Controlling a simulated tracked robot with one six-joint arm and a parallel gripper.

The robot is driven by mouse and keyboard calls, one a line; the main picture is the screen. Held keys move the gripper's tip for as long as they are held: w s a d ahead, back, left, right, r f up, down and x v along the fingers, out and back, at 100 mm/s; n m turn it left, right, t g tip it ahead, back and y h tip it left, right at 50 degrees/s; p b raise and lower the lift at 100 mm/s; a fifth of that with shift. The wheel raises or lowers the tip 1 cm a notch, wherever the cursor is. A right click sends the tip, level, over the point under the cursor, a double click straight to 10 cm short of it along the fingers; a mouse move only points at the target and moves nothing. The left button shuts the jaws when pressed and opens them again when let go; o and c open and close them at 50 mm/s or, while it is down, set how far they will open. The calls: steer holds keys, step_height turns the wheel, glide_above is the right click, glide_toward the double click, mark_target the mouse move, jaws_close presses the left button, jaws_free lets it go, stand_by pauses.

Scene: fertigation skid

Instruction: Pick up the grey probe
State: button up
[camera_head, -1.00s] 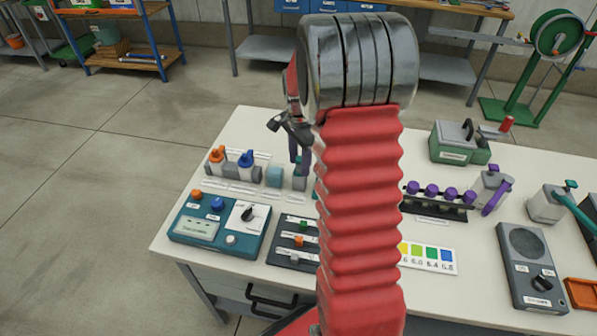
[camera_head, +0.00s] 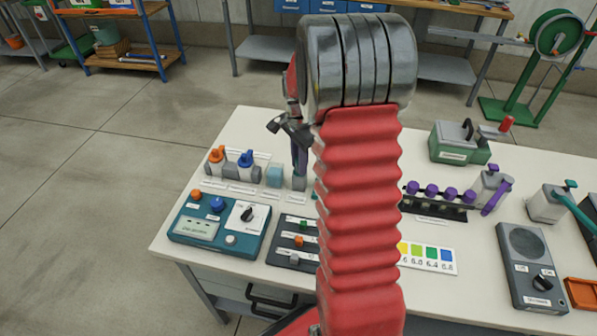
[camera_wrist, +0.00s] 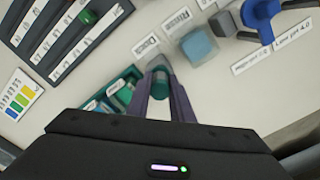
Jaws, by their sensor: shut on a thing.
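My gripper (camera_head: 299,163) points down over the bench at the left of my arm in the head view. In the wrist view its two purple-grey fingers (camera_wrist: 161,92) are shut on a small grey-green piece, which I take to be the grey probe (camera_wrist: 160,83). The fingers hide most of it. A grey block (camera_head: 299,183) stands directly under the fingertips, beside a label in the wrist view. I cannot tell whether the probe still sits in that block.
A pale blue cube (camera_head: 273,176) stands just left of the fingers, with blue-topped (camera_head: 246,160) and orange-topped (camera_head: 216,156) valves further left. A teal control box (camera_head: 218,226) and a dark slider panel (camera_head: 298,243) lie in front. A purple-capped rack (camera_head: 438,194) is at right.

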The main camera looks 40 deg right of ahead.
jaws_close()
step_height(320, 180, up, 10)
steer(key=shift+r, duration=0.1)
stand_by(0.5)
steer(key=shift+a, duration=0.1)
stand_by(0.4)
